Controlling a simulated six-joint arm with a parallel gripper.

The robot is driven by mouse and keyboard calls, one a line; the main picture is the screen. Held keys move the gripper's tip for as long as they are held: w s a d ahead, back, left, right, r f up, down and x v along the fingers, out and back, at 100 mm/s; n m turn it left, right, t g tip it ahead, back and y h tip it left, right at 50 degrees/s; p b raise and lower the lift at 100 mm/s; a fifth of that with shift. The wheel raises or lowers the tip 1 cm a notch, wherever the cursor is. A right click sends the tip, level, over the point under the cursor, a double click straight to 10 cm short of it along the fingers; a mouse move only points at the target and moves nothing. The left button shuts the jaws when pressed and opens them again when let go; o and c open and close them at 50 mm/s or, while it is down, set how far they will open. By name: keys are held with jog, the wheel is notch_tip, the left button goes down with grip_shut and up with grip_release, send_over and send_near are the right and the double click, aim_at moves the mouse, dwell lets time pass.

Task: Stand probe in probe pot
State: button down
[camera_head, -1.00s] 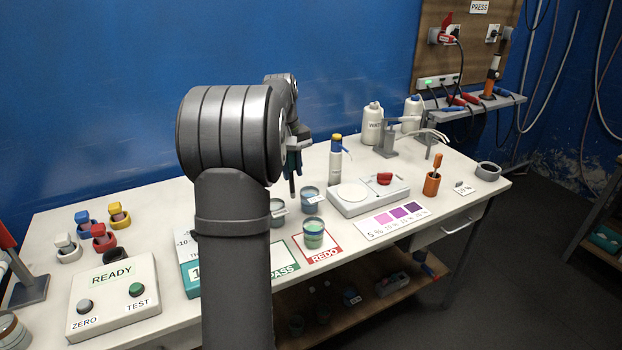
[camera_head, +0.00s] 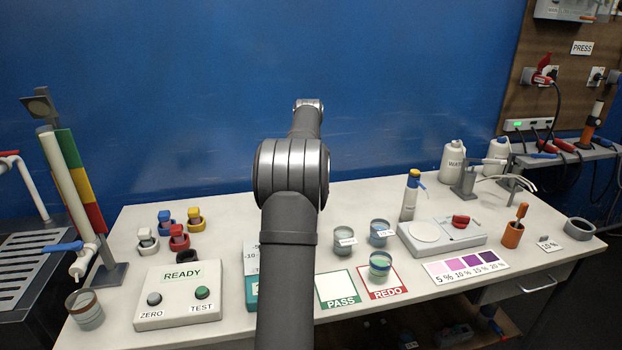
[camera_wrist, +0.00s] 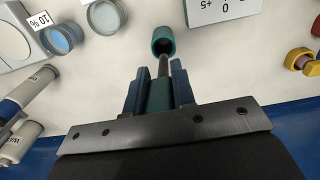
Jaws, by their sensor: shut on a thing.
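The probe has a teal handle (camera_wrist: 159,97) and a thin dark shaft (camera_wrist: 164,66). In the wrist view my gripper (camera_wrist: 160,71) is shut on the handle, one dark blue finger on each side. The probe pot (camera_wrist: 163,38) is a small teal cup with a dark opening, just beyond the fingertips. The shaft points at the pot and its end is close to the rim; I cannot tell whether it is inside or above. In the head view my own arm hides the gripper, probe and pot.
The meter (camera_wrist: 224,10) stands near the pot. Labelled jars (camera_head: 344,240) are to the right of my arm, with a scale (camera_head: 441,238) beyond. Coloured caps (camera_head: 178,237) and the READY box (camera_head: 177,296) are on the left. Bare tabletop surrounds the pot.

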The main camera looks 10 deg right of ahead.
jog(key=shift+w+f, duration=0.2)
jog(key=shift+f, duration=4.6)
jog(key=c, duration=1.1)
grip_release()
notch_tip(320, 180, up, 17)
jog(key=shift+w+r, duration=0.15)
jog(key=shift+r, duration=0.05)
jog(key=f, duration=1.6)
jog(key=shift+s+f, duration=0.15)
jog(key=shift+s, duration=0.05)
